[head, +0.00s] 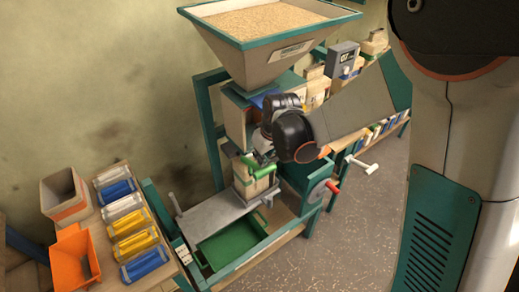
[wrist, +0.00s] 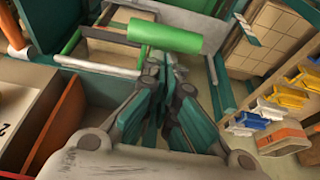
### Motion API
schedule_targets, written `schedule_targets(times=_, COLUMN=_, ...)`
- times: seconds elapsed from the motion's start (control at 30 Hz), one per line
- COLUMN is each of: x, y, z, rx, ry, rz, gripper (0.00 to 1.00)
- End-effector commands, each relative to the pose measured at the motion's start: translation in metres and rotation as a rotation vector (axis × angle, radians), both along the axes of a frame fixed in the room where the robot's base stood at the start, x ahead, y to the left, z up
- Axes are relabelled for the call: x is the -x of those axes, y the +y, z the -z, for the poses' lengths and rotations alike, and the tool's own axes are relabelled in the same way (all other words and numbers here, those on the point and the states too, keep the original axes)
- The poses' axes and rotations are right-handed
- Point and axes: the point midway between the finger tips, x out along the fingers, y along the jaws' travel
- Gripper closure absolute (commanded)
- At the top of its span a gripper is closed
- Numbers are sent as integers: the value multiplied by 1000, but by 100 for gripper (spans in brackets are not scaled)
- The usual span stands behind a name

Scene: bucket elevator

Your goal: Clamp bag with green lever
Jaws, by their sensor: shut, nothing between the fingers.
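The green lever (head: 262,170) is on the front of the machine below the hopper. A pale tan bag (head: 255,188) sits under it, above the grey plate; its top is partly hidden. My gripper (head: 262,157) is just above the lever in the head view, partly hidden by my wrist. In the wrist view the green lever grip (wrist: 165,37) lies across the top, beyond my fingertips. There my gripper (wrist: 162,72) has its fingers together, with nothing between them. The lever grip appears apart from the fingers, but the exact gap is hard to tell.
A hopper (head: 262,62) full of grain stands above. A green tray (head: 232,245) lies below the plate. A red-handled crank (head: 325,188) and a white-handled lever (head: 362,166) stick out at right. An orange bin (head: 75,257) and colored packets (head: 130,222) occupy the left bench.

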Motion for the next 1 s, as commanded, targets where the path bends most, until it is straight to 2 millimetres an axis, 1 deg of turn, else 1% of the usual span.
schedule_targets(times=0.1, x=2, y=-1, z=4, rx=0, ry=0, rz=0, gripper=100)
schedule_targets(times=0.5, x=2, y=-2, z=5, rx=-3, ry=-4, rz=1, gripper=100)
schedule_targets(times=1.0, x=11, y=-7, z=18, rx=-54, ry=-80, rz=0, gripper=100)
